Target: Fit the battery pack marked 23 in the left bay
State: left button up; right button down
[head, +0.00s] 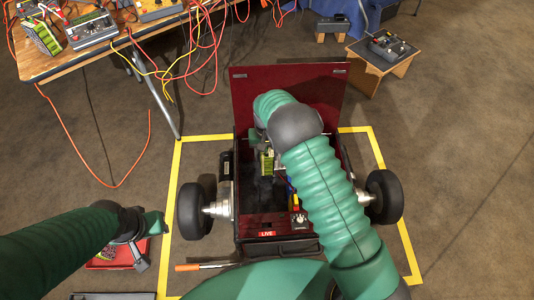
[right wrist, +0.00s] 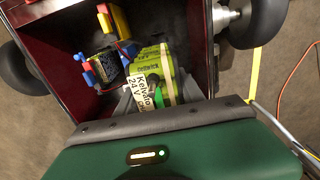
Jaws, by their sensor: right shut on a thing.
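My right gripper (right wrist: 155,98) is shut on a green battery pack (right wrist: 153,64), its grey fingers on either side. A white tag on the pack reads "Kelvato 24 V"; I cannot make out a 23. In the head view this pack (head: 266,162) is over the inside of an open dark red box (head: 240,205) and my right arm covers part of it. Whether it touches the bay floor is unclear. My left gripper (head: 140,256) is low at the left, above a red tray (head: 104,261); its jaw opening is not clear.
Blue, red and yellow parts (right wrist: 112,55) are beside the held pack. The box has wheels at its sides, a raised lid (head: 285,85) and a "LIVE" label on its front. A bench (head: 70,63) with cables and devices is upper left. Yellow tape surrounds the box.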

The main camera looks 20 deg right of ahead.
notch_tip(320, 180, down, 22)
jog(key=b, duration=1.8)
jog(key=shift+f, duration=0.25)
jog(key=shift+f+b, duration=0.35)
jog(key=shift+f, duration=1)
dwell(0.7)
jog(key=c, duration=0.8)
grip_release()
jog(key=shift+s, duration=0.1)
jog(key=shift+o, duration=0.8)
jog(key=shift+s, duration=0.1)
